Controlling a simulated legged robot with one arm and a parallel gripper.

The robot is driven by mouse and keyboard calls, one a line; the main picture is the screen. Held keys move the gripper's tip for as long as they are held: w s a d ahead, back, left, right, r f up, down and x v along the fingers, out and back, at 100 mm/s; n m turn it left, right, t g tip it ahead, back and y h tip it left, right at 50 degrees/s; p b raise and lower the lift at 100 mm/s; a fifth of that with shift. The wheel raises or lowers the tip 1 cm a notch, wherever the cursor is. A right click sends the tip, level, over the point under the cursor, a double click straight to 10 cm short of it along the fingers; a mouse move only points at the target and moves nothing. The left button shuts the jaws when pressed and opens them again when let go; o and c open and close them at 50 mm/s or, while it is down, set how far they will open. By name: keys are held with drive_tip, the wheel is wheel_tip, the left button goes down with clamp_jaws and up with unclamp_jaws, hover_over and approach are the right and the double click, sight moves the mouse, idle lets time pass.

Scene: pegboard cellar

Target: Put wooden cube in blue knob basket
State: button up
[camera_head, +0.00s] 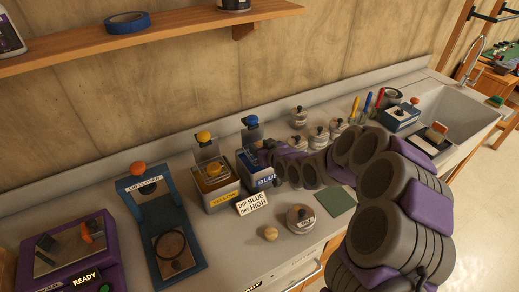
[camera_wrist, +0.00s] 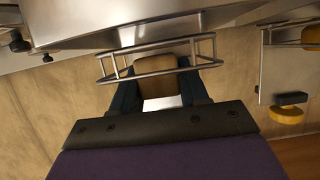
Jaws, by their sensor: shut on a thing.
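In the wrist view my gripper (camera_wrist: 160,86) is shut on the brown wooden cube (camera_wrist: 157,65), with a dark finger on each side. A wire basket (camera_wrist: 112,66) spans the view at the cube; I cannot tell whether the cube is inside its rim or just beside it. In the head view my arm reaches to the blue-knob unit (camera_head: 262,180), which has a blue knob (camera_head: 250,121) on top and a BLUE label. My gripper's end (camera_head: 269,155) is at that unit's right side, and its fingers and the cube are hidden there.
The yellow-knob unit (camera_head: 214,188) stands left of the blue one; its knob (camera_wrist: 286,115) shows in the wrist view. A sign (camera_head: 253,204), a wooden ball (camera_head: 270,233) and a round weight (camera_head: 300,218) are in front. A blue press (camera_head: 155,220) stands left. Several weights line the back.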

drive_tip(key=shift+s+a+f, duration=0.15)
drive_tip(key=shift+a+f, duration=0.05)
drive_tip(key=shift+a, duration=0.4)
drive_tip(key=o, duration=0.6)
drive_tip(key=shift+f, duration=0.1)
drive_tip(key=shift+o, duration=0.8)
drive_tip(key=shift+d, duration=0.75)
drive_tip(key=shift+a, duration=0.5)
drive_tip(key=p+v, duration=0.1)
drive_tip(key=v, duration=1.1)
drive_tip(key=shift+d+p, duration=0.25)
drive_tip(key=shift+p, duration=0.1)
